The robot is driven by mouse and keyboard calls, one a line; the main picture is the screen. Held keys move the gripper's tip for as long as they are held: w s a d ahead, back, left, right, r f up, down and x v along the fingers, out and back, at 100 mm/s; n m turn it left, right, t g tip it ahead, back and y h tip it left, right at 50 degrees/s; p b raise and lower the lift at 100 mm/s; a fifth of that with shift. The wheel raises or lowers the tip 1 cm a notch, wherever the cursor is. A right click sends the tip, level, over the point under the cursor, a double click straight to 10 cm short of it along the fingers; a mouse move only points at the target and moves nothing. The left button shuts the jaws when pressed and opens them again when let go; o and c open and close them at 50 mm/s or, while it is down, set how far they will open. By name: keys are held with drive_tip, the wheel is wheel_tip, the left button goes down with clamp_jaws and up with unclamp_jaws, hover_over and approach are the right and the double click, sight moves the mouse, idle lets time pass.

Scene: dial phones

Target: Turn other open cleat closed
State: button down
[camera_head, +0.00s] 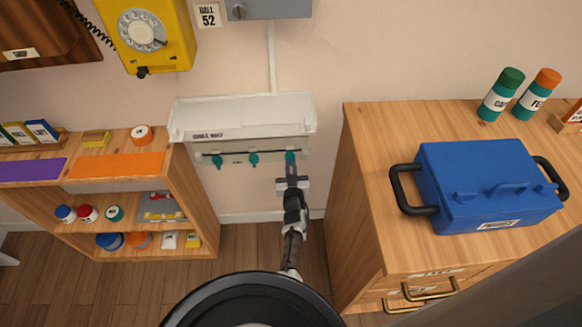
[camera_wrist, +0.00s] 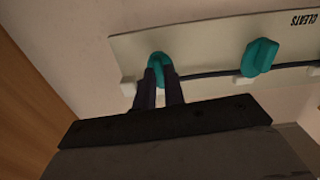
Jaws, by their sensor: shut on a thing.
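Three teal cleats sit in a row on a pale strip under the white wall shelf: a left one (camera_head: 217,162), a middle one (camera_head: 254,160) and a right one (camera_head: 290,156). My gripper (camera_head: 291,170) reaches up from below to the right cleat. In the wrist view its two dark fingers (camera_wrist: 160,78) are shut on this cleat (camera_wrist: 159,58), one on each side. The middle cleat (camera_wrist: 260,57) stands clear beside it, slightly tilted. A dark cord (camera_wrist: 210,73) runs along the strip. The fingers partly hide the held cleat, so I cannot tell its exact turn.
The white shelf (camera_head: 240,115) juts out just above the cleats. A wooden cabinet with a blue case (camera_head: 490,185) stands close on the right. A low wooden shelf unit (camera_head: 190,190) stands on the left. A yellow dial phone (camera_head: 150,35) hangs above.

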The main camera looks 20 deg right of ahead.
drive_tip(key=c, duration=1.5)
unclamp_jaws()
drive_tip(key=shift+s, duration=0.25)
drive_tip(key=v, duration=1.3)
drive_tip(key=shift+s+a+r, duration=0.1)
